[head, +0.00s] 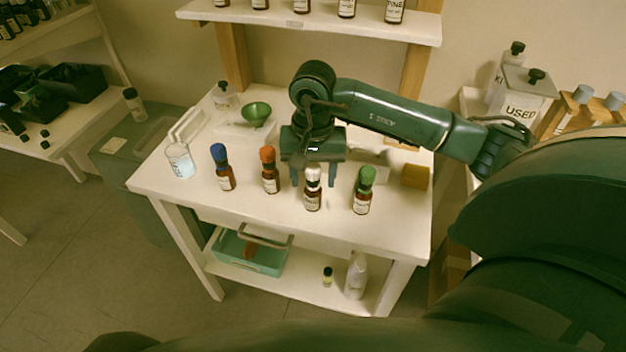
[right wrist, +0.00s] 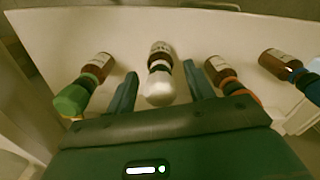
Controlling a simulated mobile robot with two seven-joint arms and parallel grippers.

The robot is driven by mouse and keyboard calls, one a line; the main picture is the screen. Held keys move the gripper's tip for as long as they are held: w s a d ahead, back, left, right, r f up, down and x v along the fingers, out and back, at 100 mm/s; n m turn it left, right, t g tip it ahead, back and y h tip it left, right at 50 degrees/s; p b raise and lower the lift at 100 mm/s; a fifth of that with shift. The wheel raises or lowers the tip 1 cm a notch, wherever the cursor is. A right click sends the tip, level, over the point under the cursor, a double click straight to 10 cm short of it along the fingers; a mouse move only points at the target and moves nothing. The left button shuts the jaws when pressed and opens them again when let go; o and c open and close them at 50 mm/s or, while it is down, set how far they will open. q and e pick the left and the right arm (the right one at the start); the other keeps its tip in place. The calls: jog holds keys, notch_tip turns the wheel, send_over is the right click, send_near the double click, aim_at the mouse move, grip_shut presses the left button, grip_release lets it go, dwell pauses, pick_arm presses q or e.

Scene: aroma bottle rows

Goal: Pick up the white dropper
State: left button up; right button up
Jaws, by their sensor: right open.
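The white dropper (head: 313,173) is the white top of a small brown labelled bottle (head: 313,200) standing upright on the white table. In the right wrist view the white dropper (right wrist: 159,88) lies between the fingers of my right gripper, with a gap on each side. My right gripper (head: 314,180) is open and points down at that bottle, one finger to each side of it in the head view. It also shows in the right wrist view (right wrist: 157,95). My left gripper is not in view.
Bottles with blue (head: 218,152), orange (head: 267,154) and green (head: 367,175) tops stand in the same row, the orange and green ones close to my fingers.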

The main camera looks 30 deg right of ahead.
jog(key=c, duration=0.7)
notch_tip(320, 180, up, 10)
jog(key=shift+r+b, duration=0.1)
jog(key=shift+b, duration=0.2)
dwell(0.3)
